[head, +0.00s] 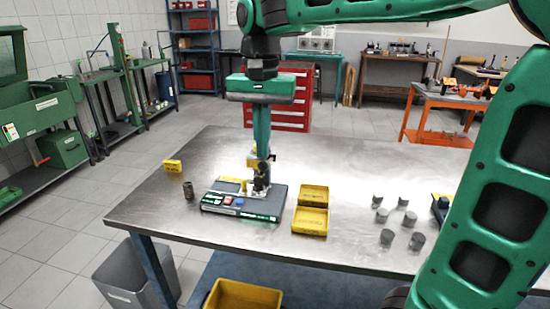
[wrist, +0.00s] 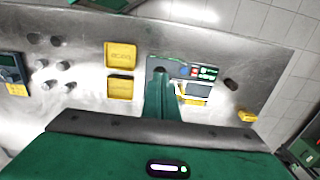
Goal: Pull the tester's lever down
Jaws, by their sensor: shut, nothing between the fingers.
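The tester (head: 270,205) is a flat dark box with a green front edge, red and blue buttons and a small display, lying on the metal table. In the wrist view the tester (wrist: 205,73) is partly covered by my green fingers. A dark upright part with bright metal at its foot stands on the tester's back half; I cannot tell which piece of it is the lever. My gripper (head: 262,152) points straight down over this part, shut and empty. Its fingertips (wrist: 161,78) are at or just above the upright part; contact cannot be told.
Two yellow trays (head: 309,220) stand just right of the tester. Several grey cylinders (head: 387,237) stand further right on the table (head: 350,165). A dark cylinder (head: 188,190) and a small yellow block (head: 172,166) are at the left. The table's front left is clear.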

